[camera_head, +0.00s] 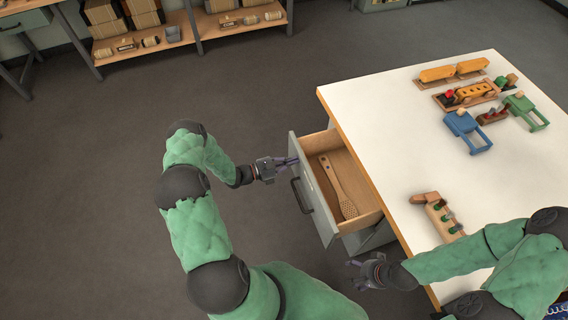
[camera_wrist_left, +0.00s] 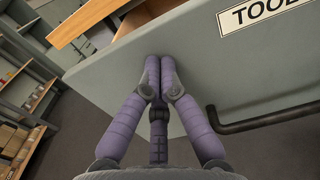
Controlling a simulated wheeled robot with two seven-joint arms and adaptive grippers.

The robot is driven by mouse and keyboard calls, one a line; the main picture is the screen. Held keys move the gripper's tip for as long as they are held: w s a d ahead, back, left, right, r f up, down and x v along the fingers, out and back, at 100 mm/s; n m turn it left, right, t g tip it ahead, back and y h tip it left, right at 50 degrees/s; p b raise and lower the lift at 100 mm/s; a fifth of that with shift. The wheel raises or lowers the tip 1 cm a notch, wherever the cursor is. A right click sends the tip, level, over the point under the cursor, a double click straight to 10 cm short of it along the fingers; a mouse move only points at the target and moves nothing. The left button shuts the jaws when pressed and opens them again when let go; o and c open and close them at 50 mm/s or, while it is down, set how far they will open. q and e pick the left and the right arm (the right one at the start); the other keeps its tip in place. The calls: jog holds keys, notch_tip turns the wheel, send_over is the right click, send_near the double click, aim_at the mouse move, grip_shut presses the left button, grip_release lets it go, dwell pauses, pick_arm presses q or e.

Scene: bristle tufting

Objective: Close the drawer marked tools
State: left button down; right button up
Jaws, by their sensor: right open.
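The grey drawer (camera_head: 318,193) under the white table is pulled open. A wooden brush (camera_head: 337,185) lies inside it. In the left wrist view its front panel (camera_wrist_left: 255,85) carries a label (camera_wrist_left: 262,12) reading "TOOL", cut off by the frame edge. A dark bar handle (camera_wrist_left: 265,120) also shows there. My left gripper (camera_head: 290,162) is at the far end of the drawer front, near its top edge. In the wrist view its fingertips (camera_wrist_left: 153,62) are together against or just before the panel; contact is unclear. My right gripper (camera_head: 358,272) is open and empty near the table's front corner.
A shelf with boxes (camera_head: 150,50) stands at the back left. The floor left of the drawer is clear.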

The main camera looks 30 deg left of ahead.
pick_arm(q)
jog(key=b+x, duration=0.4)
jog(key=x, duration=1.6)
jog(key=shift+d, duration=0.15)
pick_arm(e)
notch_tip(320, 180, down, 4)
jog(key=shift+r, duration=0.1)
pick_arm(q)
jog(key=shift+w+r, duration=0.2)
jog(key=p+v, duration=0.3)
jog(key=v, duration=1.1)
jog(key=shift+f, duration=0.2)
pick_arm(e)
jog(key=shift+s+r, duration=0.4)
jog(key=shift+r, duration=0.25)
jog(key=shift+s+r, duration=0.35)
jog(key=shift+r, duration=0.3)
